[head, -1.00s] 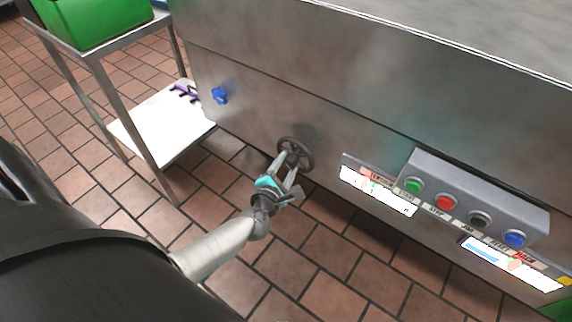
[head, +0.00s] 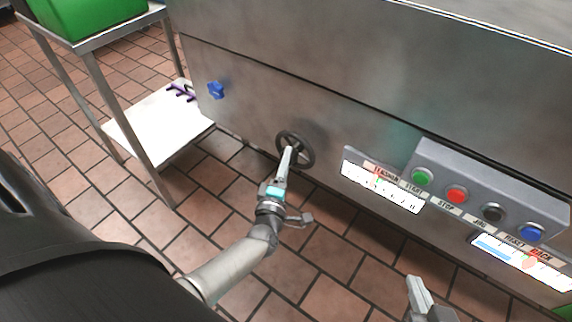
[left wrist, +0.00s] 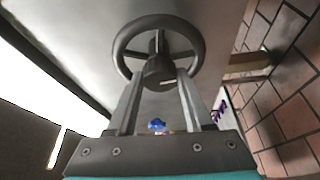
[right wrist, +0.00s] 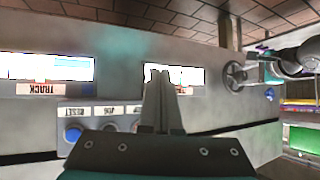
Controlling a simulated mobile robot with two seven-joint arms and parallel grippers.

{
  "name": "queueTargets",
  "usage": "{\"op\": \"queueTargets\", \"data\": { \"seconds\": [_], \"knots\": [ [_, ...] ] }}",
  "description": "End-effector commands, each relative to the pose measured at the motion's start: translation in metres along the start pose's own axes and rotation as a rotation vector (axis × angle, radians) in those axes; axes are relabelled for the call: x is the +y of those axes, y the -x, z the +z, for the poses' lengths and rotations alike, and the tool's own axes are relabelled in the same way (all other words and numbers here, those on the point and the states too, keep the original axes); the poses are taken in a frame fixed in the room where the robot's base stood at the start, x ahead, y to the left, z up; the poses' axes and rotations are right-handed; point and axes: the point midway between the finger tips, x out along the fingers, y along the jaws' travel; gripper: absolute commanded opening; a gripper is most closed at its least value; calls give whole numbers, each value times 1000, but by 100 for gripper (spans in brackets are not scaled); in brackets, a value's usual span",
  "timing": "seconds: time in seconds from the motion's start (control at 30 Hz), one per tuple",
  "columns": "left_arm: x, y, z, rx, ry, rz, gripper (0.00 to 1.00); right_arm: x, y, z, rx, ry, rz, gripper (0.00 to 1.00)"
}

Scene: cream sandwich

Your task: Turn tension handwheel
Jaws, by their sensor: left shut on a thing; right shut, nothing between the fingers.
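The tension handwheel (head: 311,152), a dark spoked wheel, sticks out from the steel front panel, left of the tension scale (head: 383,187). My left gripper (head: 288,155) is shut on the handwheel. In the left wrist view the handwheel (left wrist: 122,45) faces the camera, and the left fingertips (left wrist: 158,80) lie on either side of its hub, inside the lower rim. My right gripper (head: 416,284) is shut and empty, low in front of the panel and apart from it. In the right wrist view its fingers (right wrist: 160,85) are together, with the handwheel (right wrist: 229,76) to their right.
A button box (head: 480,200) with green, red, black and blue buttons juts out right of the handwheel. A track scale (head: 520,262) sits below it. A blue knob (head: 216,90) is up left on the panel. A metal cart (head: 110,110) with a green bin (head: 85,15) stands left.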

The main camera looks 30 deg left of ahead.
Motion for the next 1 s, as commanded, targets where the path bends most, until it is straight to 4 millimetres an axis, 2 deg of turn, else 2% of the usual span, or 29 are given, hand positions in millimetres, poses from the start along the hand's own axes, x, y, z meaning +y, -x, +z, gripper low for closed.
{"op": "queueTargets", "data": {
  "seconds": [0.3, 0.77, 0.8, 1.0],
  "knots": [
    [-1, 0, 1, -4, -88, 35, 0, -10, -4, -5, 100, -10, -27, 0],
    [-1, 0, 1, -4, -100, 39, 0, -11, -4, -7, 116, -12, -31, 0],
    [-1, 0, 1, -4, -100, 39, 52, -11, -4, -7, 116, -12, -31, 0],
    [-1, 0, 1, -2, -99, 40, 75, -11, -4, -7, 116, -12, -30, 0]
  ]
}}
